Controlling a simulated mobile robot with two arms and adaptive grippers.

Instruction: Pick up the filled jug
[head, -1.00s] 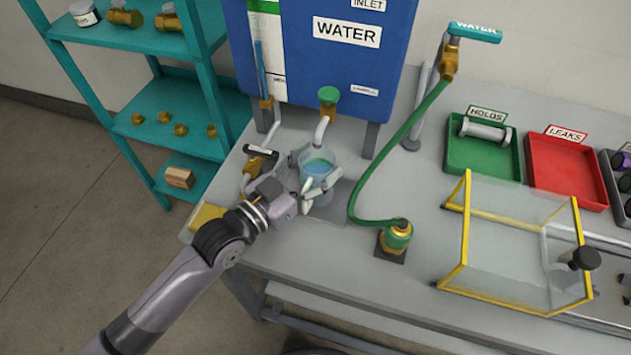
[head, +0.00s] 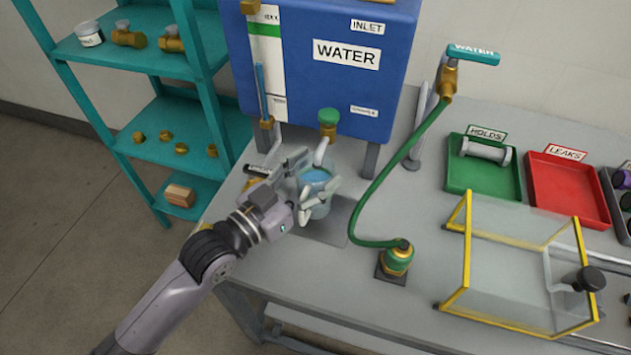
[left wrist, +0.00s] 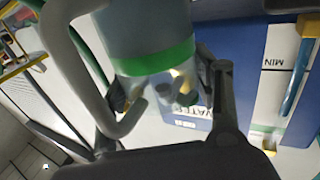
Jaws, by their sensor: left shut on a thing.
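The clear jug (head: 316,190) with blue water in it is at the front of the blue water tank, just below the green-knobbed outlet tap (head: 327,125). My left gripper (head: 307,183) is shut on the jug, with fingers on both sides of it. In the left wrist view the jug (left wrist: 150,35) fills the upper middle, with a green band and a grey handle at the left. The jug looks about upright. I cannot tell whether its base touches the grey plate (head: 335,228) under it. My right gripper is out of view.
The blue tank (head: 345,85) stands behind the jug. A green hose (head: 385,175) curves to the right of it, down to a brass fitting (head: 397,260). A yellow-edged clear guard (head: 520,265), a green tray (head: 484,185) and a red tray (head: 568,195) are farther right.

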